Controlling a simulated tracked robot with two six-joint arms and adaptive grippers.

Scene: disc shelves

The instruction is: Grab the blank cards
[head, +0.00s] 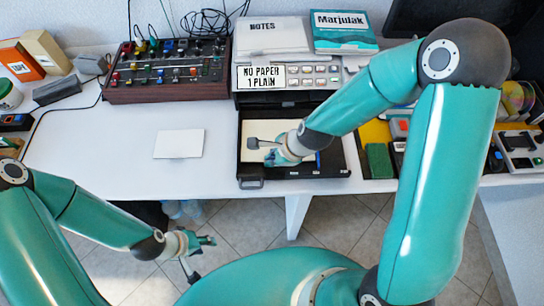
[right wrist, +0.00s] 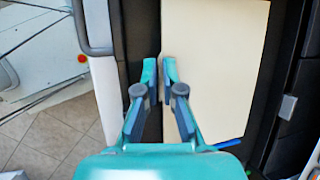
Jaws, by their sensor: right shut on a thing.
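Cream blank cards (head: 262,130) lie in an open black drawer (head: 331,171) below the printer-like box. They fill the middle of the right wrist view (right wrist: 215,60). My right gripper (head: 268,150) is inside the drawer. In the right wrist view its fingers (right wrist: 162,68) are close together at the near edge of the cards, shut on them; the exact grip at the tips is hard to see. A single white card (head: 179,144) lies flat on the desk left of the drawer. My left gripper (head: 205,255) is open and empty, low in front of the desk.
The box (head: 287,77) reads "NO PAPER 1 PLAIN", with notes and a book on top. A mixer (head: 168,70) stands to its left. A green pad (head: 379,160) and small items lie to the right. A drawer handle (head: 249,184) sticks out in front.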

